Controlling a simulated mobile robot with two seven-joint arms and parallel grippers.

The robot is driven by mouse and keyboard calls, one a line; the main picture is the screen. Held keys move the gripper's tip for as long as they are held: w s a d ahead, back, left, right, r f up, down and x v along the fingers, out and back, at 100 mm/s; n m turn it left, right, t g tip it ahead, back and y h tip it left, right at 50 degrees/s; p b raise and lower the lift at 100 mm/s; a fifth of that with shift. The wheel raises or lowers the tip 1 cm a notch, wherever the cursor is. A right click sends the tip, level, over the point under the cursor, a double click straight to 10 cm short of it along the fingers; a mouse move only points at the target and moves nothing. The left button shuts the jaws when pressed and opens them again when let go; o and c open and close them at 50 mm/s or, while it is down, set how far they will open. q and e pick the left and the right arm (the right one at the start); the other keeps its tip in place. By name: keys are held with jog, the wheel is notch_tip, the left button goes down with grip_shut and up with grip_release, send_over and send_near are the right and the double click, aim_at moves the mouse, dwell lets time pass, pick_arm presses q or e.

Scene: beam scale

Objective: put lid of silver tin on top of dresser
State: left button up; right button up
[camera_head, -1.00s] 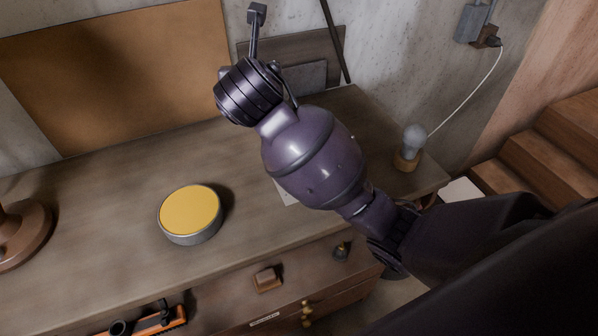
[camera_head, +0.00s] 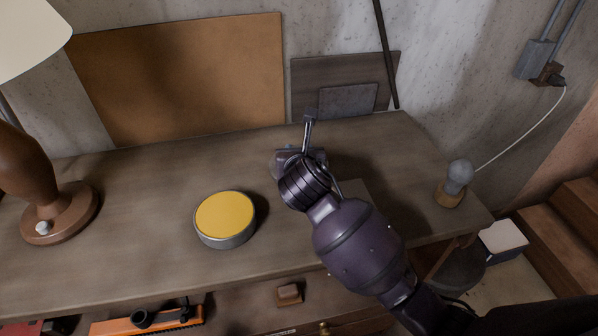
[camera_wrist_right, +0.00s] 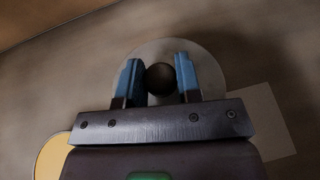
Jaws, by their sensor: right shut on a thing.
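The silver tin (camera_head: 225,228) stands open on the dresser top (camera_head: 130,215), its yellow inside showing. Its lid (camera_wrist_right: 209,72) is a pale round disc with a dark round knob (camera_wrist_right: 159,78). My right gripper (camera_wrist_right: 158,72) is shut on that knob, with one blue finger on each side. In the head view my right gripper (camera_head: 296,160) is over the dresser top, to the right of and behind the tin. The wrist mostly hides the lid there. I cannot tell whether the lid touches the wood. My left gripper is not in view.
A lamp (camera_head: 60,215) stands at the left and a bulb on a wooden base (camera_head: 451,193) at the right end. Boards (camera_head: 185,80) lean on the wall behind. A flat pale sheet (camera_wrist_right: 262,120) lies beside the lid. An open drawer (camera_head: 245,310) is in front.

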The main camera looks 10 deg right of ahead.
jog(key=shift+f, duration=2.95)
jog(key=shift+f, duration=0.15)
jog(key=o, duration=0.9)
jog(key=shift+o, duration=0.2)
jog(key=shift+s+r, duration=0.15)
jog(key=shift+r, duration=0.1)
jog(key=v, duration=1.1)
jog(key=shift+s+a, duration=0.1)
jog(key=shift+s, duration=0.2)
